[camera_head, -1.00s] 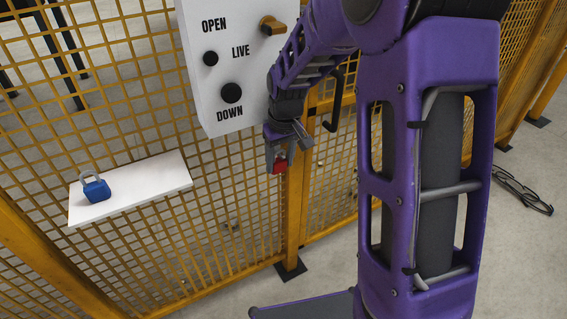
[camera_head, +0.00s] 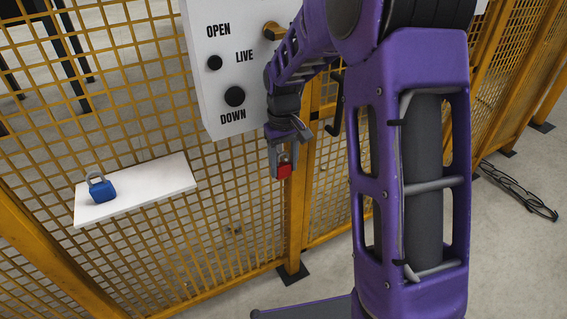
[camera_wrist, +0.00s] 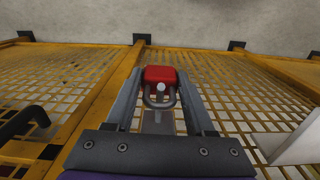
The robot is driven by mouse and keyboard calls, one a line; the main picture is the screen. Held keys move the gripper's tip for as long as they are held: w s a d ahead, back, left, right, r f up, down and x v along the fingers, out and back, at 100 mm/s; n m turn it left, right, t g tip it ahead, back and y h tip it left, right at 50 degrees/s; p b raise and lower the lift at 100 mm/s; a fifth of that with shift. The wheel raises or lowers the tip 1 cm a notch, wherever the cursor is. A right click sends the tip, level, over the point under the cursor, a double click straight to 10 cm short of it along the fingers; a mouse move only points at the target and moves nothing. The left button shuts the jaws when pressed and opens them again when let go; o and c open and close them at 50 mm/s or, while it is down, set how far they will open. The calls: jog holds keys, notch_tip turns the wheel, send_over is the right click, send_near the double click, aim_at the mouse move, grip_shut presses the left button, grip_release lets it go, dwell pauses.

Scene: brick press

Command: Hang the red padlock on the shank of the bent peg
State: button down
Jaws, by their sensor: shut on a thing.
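The red padlock (camera_head: 284,171) hangs below my gripper (camera_head: 282,155), body down and shackle up. My gripper points down and is shut on the shackle. In the wrist view the red padlock (camera_wrist: 160,74) shows between the fingers of my gripper (camera_wrist: 161,103), its metal shackle toward me. The peg (camera_head: 271,32) is brass-coloured, on the white board (camera_head: 198,75), at its upper right beside LIVE. My arm partly covers it, so its bend is hard to see. The padlock is well below the peg, right of the board's lower edge.
Two dark round knobs or pegs sit on the board by OPEN (camera_head: 214,62) and DOWN (camera_head: 235,96). A blue padlock (camera_head: 101,188) stands on a white shelf (camera_head: 150,190) at left. Yellow mesh fencing (camera_head: 230,215) lies behind. A black handle (camera_head: 335,115) is right of my gripper.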

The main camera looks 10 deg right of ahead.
jog(key=shift+w+a+f, duration=0.15)
jog(key=shift+w+a, duration=0.1)
jog(key=shift+w, duration=0.05)
